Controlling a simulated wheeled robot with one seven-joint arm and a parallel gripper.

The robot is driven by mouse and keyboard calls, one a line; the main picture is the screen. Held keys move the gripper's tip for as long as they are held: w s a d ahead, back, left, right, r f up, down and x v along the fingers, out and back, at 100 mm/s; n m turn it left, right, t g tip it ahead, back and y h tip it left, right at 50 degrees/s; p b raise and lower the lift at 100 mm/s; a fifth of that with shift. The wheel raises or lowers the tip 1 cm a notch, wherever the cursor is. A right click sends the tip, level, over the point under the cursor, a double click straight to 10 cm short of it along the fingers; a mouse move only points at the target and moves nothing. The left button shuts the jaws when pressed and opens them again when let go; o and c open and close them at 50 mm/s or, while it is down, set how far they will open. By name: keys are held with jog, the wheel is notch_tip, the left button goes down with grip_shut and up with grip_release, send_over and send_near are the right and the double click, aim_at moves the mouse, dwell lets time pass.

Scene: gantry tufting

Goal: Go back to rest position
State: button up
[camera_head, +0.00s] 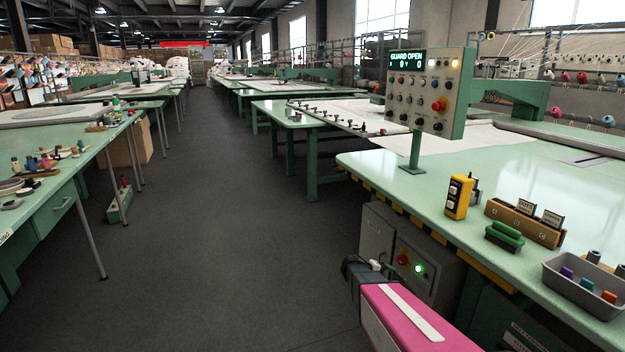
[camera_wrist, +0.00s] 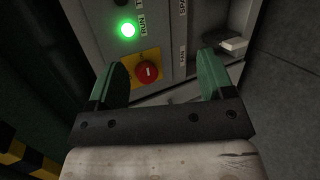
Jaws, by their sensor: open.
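My gripper (camera_wrist: 170,85) is open and empty in the wrist view, with its two green fingers spread apart. In the head view my pink arm link reaches in from the bottom, and my gripper (camera_head: 377,265) is near the control box (camera_head: 378,240) under the green table (camera_head: 490,225). The fingers are hard to make out there. I cannot tell from the wrist view whether they touch the box.
A control panel (camera_head: 430,90) reading GUARD OPEN stands on the table. A yellow pendant (camera_head: 459,197), a green-handled brush (camera_head: 504,237), a wooden card holder (camera_head: 523,224) and a grey tray (camera_head: 590,292) of spools lie near its edge. The aisle floor (camera_head: 220,200) to the left is clear.

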jog(key=s+a+r+m+y, duration=0.1)
jog(key=s+a+r+y, duration=0.2)
jog(key=s, duration=0.4)
jog(key=s+a+r+m+g+y, duration=0.1)
jog(key=s+a+r+y, duration=0.2)
jog(key=s+a+y, duration=0.2)
jog(key=s+a+r+m+y, duration=0.1)
jog(key=s+a+r+y, duration=0.2)
jog(key=s, duration=0.5)
jog(key=a+y, duration=0.1)
jog(key=a, duration=0.1)
jog(key=shift+s+a+r+m+g+y, duration=0.15)
jog(key=shift+s+a+m+g+y, duration=0.15)
jog(key=shift+g+y, duration=0.1)
